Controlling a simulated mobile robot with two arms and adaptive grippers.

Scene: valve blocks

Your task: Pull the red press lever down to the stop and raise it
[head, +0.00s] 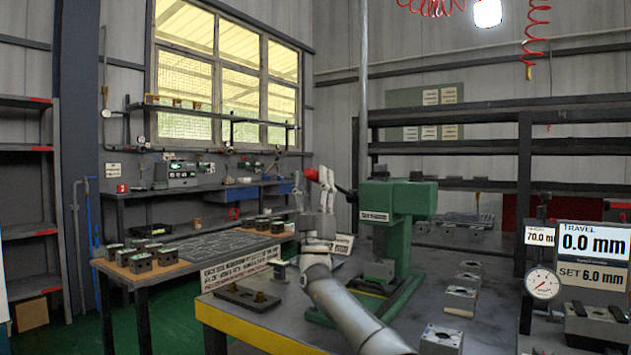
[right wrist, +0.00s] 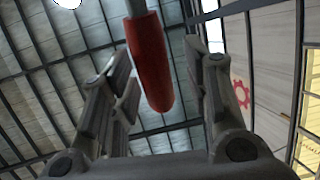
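The green press (head: 405,198) stands on the workbench. Its lever has a red handle (head: 312,174) that reaches out to the left, partly hidden by my gripper. My right gripper (head: 326,176) is at the handle, with its fingers pointing up. In the right wrist view, the red handle (right wrist: 151,62) lies between the two spread fingers of my right gripper (right wrist: 160,70), with gaps visible on both sides. A display (head: 592,250) reads travel 0.0 mm and set 6.0 mm. My left gripper is not in view.
A dial gauge (head: 542,284) stands right of the press. Several metal blocks (head: 460,300) sit on the bench right of the press. A dark plate (head: 246,297) lies at the bench's front left. Another table (head: 215,250) with several blocks is behind, at left.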

